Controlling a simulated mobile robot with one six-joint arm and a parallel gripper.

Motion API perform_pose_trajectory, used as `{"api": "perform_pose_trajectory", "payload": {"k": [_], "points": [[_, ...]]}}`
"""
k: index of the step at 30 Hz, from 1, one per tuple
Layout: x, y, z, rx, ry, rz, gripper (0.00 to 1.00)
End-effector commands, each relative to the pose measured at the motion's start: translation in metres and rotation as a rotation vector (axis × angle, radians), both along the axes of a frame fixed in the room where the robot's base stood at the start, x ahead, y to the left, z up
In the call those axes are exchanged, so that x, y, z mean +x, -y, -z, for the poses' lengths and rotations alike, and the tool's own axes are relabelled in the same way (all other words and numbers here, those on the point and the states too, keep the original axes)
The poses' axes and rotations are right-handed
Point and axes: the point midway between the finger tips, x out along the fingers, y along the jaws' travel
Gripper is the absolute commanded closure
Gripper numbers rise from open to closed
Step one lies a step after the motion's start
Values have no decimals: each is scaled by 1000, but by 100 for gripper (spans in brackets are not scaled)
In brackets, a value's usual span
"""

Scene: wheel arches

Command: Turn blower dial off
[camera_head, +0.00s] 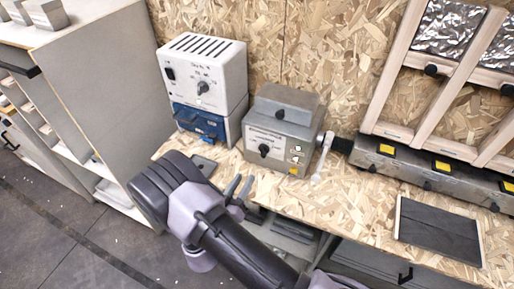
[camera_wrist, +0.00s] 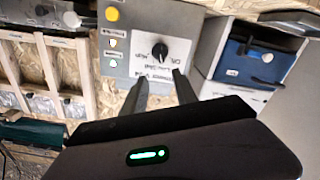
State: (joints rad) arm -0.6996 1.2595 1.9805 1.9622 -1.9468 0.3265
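The blower dial (camera_wrist: 152,50) is a black knob on the front of a grey box in the wrist view. Printed position labels sit around it, and I cannot tell which one it points to. The same dial (camera_head: 264,150) shows on the grey box (camera_head: 284,112) on the bench in the head view. My gripper (camera_head: 238,184) is in front of and below the box, left of the dial. In the wrist view its two fingers (camera_wrist: 159,84) are apart, with nothing between them, and point toward the dial without visibly touching it.
A white unit (camera_head: 205,62) with its own dial and a blue lower part stands left of the grey box. A white lever (camera_head: 323,155) is on the box's right side. A dark panel (camera_head: 440,229) lies at right. Bare bench lies between.

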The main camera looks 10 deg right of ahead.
Motion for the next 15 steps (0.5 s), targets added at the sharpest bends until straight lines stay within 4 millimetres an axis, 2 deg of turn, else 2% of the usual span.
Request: {"api": "perform_pose_trajectory", "payload": {"k": [3,9,15], "points": [[30,24,1,2,2,8,65],[74,56,1,3,1,6,65],[97,71,0,2,0,3,65]]}}
